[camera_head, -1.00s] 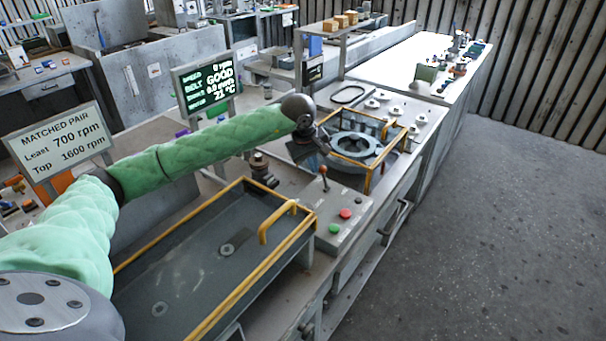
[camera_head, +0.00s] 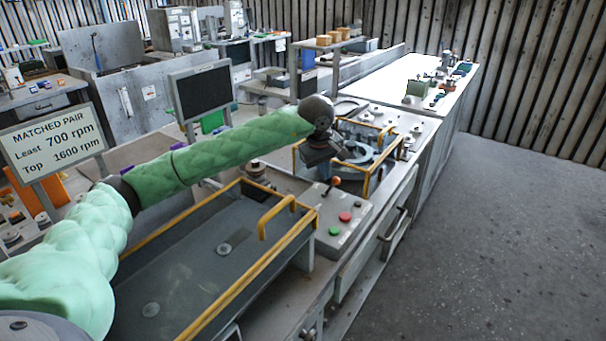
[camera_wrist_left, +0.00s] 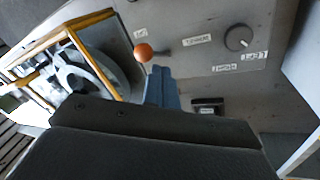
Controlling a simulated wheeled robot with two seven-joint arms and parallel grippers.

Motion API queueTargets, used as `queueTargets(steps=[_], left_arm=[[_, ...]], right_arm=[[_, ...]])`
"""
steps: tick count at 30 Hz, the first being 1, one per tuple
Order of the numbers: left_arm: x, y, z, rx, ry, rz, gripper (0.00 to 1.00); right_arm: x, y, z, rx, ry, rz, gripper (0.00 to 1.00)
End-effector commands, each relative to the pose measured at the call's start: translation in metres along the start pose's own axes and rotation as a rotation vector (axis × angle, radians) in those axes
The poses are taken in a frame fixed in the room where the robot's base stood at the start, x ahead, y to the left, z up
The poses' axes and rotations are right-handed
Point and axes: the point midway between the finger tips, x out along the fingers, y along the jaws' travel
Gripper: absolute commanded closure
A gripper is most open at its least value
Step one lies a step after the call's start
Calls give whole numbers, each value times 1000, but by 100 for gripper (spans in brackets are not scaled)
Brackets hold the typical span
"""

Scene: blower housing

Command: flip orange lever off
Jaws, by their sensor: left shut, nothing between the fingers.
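The orange lever (camera_head: 335,181) stands on a grey control box (camera_head: 350,228) beside a red and a green button, and its knob leans to the right. In the left wrist view the orange knob (camera_wrist_left: 143,52) is just beyond my fingertips, among small printed labels. My left gripper (camera_head: 343,152) is above and behind the lever in the head view. Its blue fingers (camera_wrist_left: 160,73) are shut and empty close to the knob; I cannot tell whether they touch the lever. The screen (camera_head: 203,91) behind is dark. My right gripper is not in view.
A yellow-railed frame around a round grey housing (camera_head: 352,160) stands just behind the control box. A yellow-edged tray (camera_head: 190,275) with a handle is in front. A dial (camera_wrist_left: 238,37) shows in the wrist view. A sign (camera_head: 55,142) stands left. The floor at right is clear.

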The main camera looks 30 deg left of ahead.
Motion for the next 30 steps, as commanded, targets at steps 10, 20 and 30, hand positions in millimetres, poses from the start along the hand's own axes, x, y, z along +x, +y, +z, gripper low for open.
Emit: queueTargets(steps=[10,20,30], left_arm=[[-4,0,-2,-1,0,1,100],[-15,3,-3,-1,-1,0,100],[-16,3,-3,-1,-1,0,100]], right_arm=[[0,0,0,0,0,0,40],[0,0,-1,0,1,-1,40],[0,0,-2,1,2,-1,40]])
